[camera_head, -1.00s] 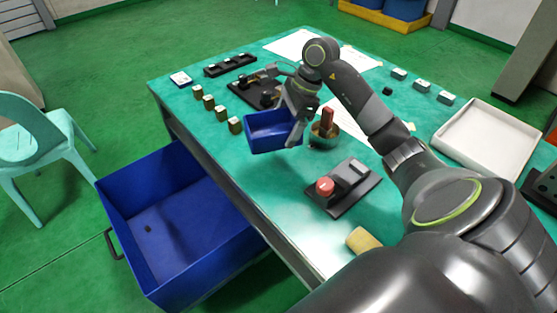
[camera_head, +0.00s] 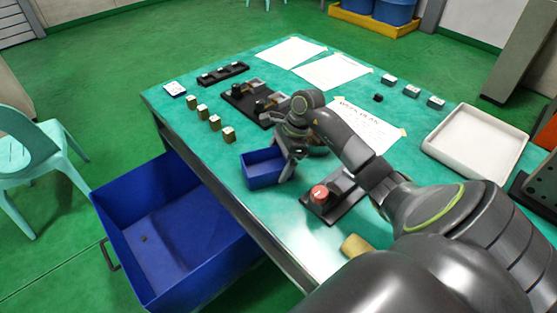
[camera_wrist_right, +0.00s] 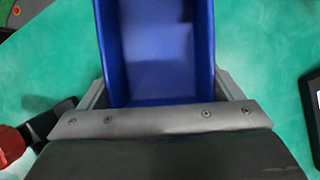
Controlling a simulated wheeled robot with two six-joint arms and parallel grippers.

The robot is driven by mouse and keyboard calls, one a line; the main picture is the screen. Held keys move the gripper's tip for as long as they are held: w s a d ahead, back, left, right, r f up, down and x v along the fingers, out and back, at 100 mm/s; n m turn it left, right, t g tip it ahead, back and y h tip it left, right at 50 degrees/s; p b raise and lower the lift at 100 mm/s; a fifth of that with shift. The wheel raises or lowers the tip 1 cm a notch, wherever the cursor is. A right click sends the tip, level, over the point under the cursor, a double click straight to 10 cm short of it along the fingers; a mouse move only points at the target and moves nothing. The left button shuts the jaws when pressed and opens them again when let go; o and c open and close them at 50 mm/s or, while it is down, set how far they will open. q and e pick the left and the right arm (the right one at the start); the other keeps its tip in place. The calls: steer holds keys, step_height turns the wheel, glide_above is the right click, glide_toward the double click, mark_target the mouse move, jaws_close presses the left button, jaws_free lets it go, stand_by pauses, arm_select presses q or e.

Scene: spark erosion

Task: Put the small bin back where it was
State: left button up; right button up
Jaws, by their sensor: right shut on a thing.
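The small blue bin (camera_head: 262,170) is at the table's near left part, close to the edge above the large blue crate. It looks empty and upright. My right gripper (camera_head: 291,158) is shut on its right end. In the right wrist view the bin (camera_wrist_right: 155,55) sits between the two fingers, its inside facing the camera. The bin is at or just above the green tabletop (camera_head: 240,195); I cannot tell if it touches. My left gripper is not in view.
The large blue crate (camera_head: 215,268) stands on the floor beside the table. A black box with a red button (camera_head: 319,193) is right of the bin. Several small brass blocks (camera_head: 215,122) stand behind it. A white tray (camera_head: 475,165) is at the right.

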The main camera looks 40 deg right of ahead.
steer(key=shift+f, duration=0.15)
steer(key=o, duration=0.9)
steer(key=shift+r, duration=0.25)
steer(key=b+v, duration=0.2)
steer(key=v, duration=1)
steer(key=shift+a+f, duration=0.1)
